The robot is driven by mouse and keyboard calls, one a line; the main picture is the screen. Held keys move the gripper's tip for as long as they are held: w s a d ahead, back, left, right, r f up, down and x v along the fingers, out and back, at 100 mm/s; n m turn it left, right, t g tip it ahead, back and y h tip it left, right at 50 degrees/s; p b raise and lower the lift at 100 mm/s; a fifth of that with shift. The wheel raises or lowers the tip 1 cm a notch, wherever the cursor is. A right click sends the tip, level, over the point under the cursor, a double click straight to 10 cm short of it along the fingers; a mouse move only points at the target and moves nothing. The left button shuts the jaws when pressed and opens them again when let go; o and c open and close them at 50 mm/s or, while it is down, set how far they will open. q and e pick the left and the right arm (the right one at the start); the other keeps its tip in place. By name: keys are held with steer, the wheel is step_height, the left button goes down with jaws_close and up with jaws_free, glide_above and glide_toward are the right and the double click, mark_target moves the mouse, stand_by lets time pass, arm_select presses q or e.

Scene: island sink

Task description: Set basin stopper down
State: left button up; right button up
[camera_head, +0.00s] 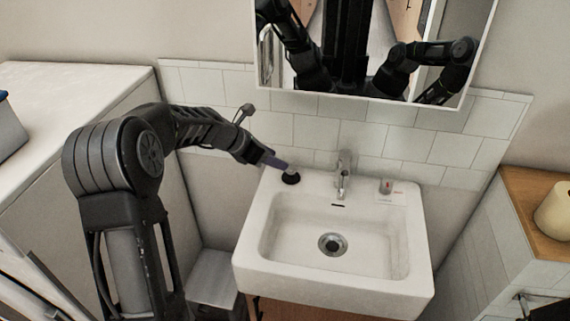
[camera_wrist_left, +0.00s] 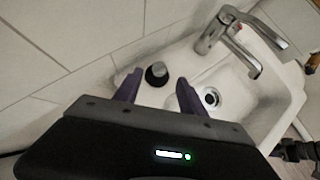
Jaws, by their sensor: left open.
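The basin stopper (camera_head: 290,178) is a small dark round piece with a lighter grey top. It stands on the back left corner of the white sink's rim (camera_head: 262,195). In the left wrist view the stopper (camera_wrist_left: 157,74) shows between the two purple fingers, with a visible gap to each. My left gripper (camera_head: 283,166) is open and reaches in from the left to the stopper. In the left wrist view the open left gripper (camera_wrist_left: 158,88) shows more clearly. My right gripper cannot be made out directly; only arms reflected in the mirror show.
The faucet (camera_head: 342,175) stands right of the stopper, at the middle of the back rim. A small item with a red mark (camera_head: 386,187) sits on the right rim. The basin is empty around its drain (camera_head: 332,244). A tiled wall (camera_head: 310,131) and mirror are close behind.

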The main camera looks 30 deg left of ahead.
arm_select(q)
steer(key=v, duration=0.3)
steer(key=shift+s+a+r, duration=0.15)
steer(key=shift+s+r, duration=0.05)
steer(key=shift+s, duration=0.05)
stand_by(0.7)
